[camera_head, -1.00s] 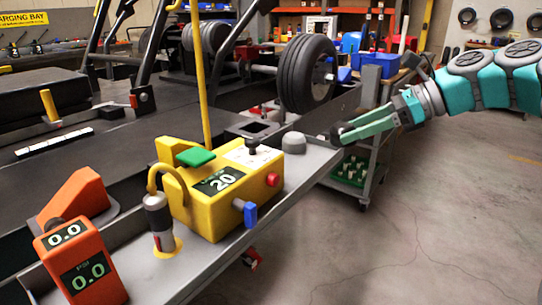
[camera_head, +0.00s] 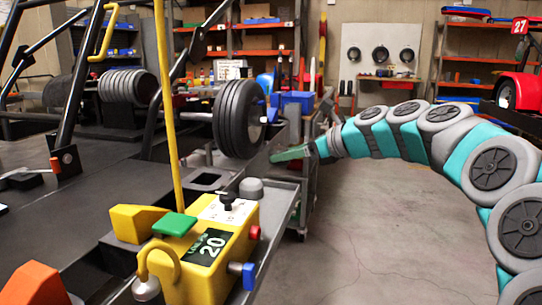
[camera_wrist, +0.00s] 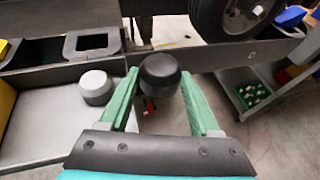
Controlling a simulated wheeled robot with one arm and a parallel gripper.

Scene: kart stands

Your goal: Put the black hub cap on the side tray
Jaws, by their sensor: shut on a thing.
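The black hub cap (camera_wrist: 160,70) is a dark rounded cap, held between the green fingertips of my gripper (camera_wrist: 158,84) in the wrist view. In the head view my gripper (camera_head: 290,154) is at the far end of the side tray (camera_head: 283,199); the cap is not clear there. In the wrist view the grey side tray (camera_wrist: 45,128) lies to the left of the held cap. A grey round cap (camera_wrist: 95,86) sits on it, left of my left finger; it also shows in the head view (camera_head: 251,188).
A yellow control box (camera_head: 216,246) with a green button stands on the tray's near part. A black wheel (camera_head: 239,118) stands behind the tray's far end. A cart with a green-bottomed bin (camera_wrist: 249,95) is at right. Open concrete floor lies right of the tray.

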